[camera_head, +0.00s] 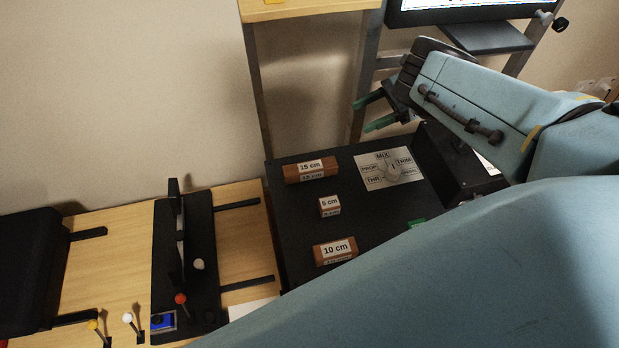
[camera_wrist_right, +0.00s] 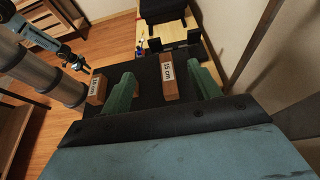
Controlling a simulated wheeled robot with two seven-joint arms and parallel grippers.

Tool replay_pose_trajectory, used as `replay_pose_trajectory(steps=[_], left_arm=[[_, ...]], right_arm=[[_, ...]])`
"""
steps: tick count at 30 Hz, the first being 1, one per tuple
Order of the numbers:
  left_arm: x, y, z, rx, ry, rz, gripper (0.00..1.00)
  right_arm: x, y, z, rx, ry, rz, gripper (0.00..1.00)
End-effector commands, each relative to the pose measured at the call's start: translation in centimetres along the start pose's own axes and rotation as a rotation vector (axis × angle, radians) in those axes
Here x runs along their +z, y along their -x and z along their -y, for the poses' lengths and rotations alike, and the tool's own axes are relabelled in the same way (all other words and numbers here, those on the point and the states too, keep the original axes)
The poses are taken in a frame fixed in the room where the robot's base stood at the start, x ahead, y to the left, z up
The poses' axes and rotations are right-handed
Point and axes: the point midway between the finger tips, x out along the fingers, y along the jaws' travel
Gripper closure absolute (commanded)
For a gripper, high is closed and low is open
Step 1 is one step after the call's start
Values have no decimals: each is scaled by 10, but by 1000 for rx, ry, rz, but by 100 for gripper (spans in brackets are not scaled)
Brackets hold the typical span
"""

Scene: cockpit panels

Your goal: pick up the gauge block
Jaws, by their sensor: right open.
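Three brown gauge blocks with white labels lie on a black panel (camera_head: 290,222) in the head view. The 15 cm block (camera_head: 310,170) is at the back, the small 5 cm block (camera_head: 329,206) in the middle, the 10 cm block (camera_head: 335,251) in front. My right gripper (camera_head: 372,112) is open and empty, above and behind the panel. In the right wrist view, the 15 cm block (camera_wrist_right: 168,76) shows between the green fingers but apart from them, and the 10 cm block (camera_wrist_right: 97,90) is left of them. My left gripper (camera_wrist_right: 76,62) shows small there; its jaws are unclear.
A lever console (camera_head: 200,250) stands on the wooden table (camera_head: 240,235) to the left. A post and monitor stand rise behind. My blue arm hides the panel's lower right.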

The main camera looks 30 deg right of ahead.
Motion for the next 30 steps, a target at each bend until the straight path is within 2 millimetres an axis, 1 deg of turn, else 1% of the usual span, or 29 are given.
replay_pose_trajectory(steps=[1, 6, 9, 12, 17, 19, 23, 24, 26, 27, 30], left_arm=[[-1, -25, 3, -4, -2, -3, 64], [-11, -75, 9, -14, -6, -22, 64], [-16, -95, 9, -15, -6, -32, 64], [-17, -108, 9, -15, -7, -37, 64], [-16, -117, 9, -15, -7, -36, 64], [-15, -121, 9, -15, -8, -35, 64], [-10, -132, 12, -19, -12, -28, 64], [-8, -138, 14, -23, -14, -24, 64], [-4, -144, 21, -31, -19, -18, 64], [-1, -148, 27, -39, -23, -13, 64], [-1, -146, 26, -37, -25, -23, 64]], right_arm=[[-24, -10, 0, 0, -1, 0, 38], [-70, -29, 0, 0, -1, -1, 38], [-89, -36, 0, 0, -1, -1, 38], [-100, -41, 0, 0, 0, -1, 38], [-108, -47, 0, 0, 0, 0, 38], [-108, -54, 0, 0, 0, 0, 38], [-109, -77, 0, 1, 0, 0, 38], [-110, -86, 0, 1, 0, 0, 38], [-110, -97, 0, 1, 0, 0, 38], [-109, -104, 0, 1, 0, -1, 38], [-107, -116, 0, -1, 0, 0, 38]])
